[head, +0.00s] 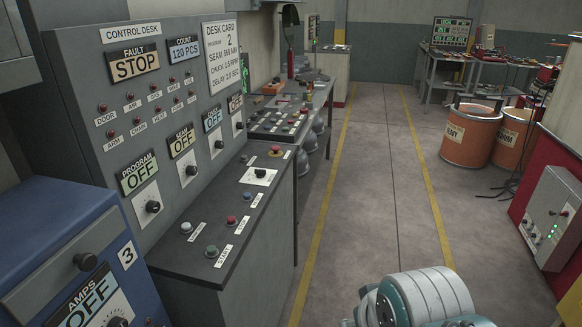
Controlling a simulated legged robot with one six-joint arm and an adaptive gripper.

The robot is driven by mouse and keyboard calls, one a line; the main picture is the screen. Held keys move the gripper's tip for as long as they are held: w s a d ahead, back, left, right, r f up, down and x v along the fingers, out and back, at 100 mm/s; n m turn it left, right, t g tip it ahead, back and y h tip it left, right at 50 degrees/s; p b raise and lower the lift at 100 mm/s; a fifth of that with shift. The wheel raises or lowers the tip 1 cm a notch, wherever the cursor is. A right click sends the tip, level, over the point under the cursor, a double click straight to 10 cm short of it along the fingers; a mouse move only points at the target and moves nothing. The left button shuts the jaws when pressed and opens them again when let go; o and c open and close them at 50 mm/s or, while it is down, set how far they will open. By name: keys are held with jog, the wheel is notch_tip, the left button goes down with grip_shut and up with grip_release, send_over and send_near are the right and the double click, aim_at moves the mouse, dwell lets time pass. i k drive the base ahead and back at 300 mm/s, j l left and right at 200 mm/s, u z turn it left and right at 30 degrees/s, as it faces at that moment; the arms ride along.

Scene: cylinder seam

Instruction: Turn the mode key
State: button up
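The grey control desk (75,98) stands at the left, with an upright panel and a sloped ledge. A black rotary switch on a white plate (260,173) sits on the ledge; it may be the mode key, but its label is too small to read. The panel has a knob (153,207) under PROGRAM OFF and another knob (191,169) under SEAM OFF. Two more knobs are under OFF displays farther right. Part of my arm shows at the bottom right; my gripper is not in view.
White, red, blue and green buttons and a red-and-yellow mushroom button (276,150) share the ledge. A blue cabinet (60,235) stands at near left. A grey floor aisle (380,150) runs clear between yellow lines. Orange drums (468,138) and a red unit (560,150) stand right.

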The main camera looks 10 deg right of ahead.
aim_at(260, 173)
jog(key=i+l, duration=0.2)
jog(key=l, duration=0.15)
jog(key=i+l, duration=0.15)
jog(key=l, duration=0.25)
jog(key=i+l, duration=0.2)
jog(key=l, duration=0.15)
jog(key=i+l+u, duration=0.1)
jog(key=l, duration=0.25)
jog(key=i+l, duration=0.1)
jog(key=i, duration=0.45)
jog(key=i+l, duration=0.1)
jog(key=i, duration=0.5)
jog(key=i+j, duration=0.3)
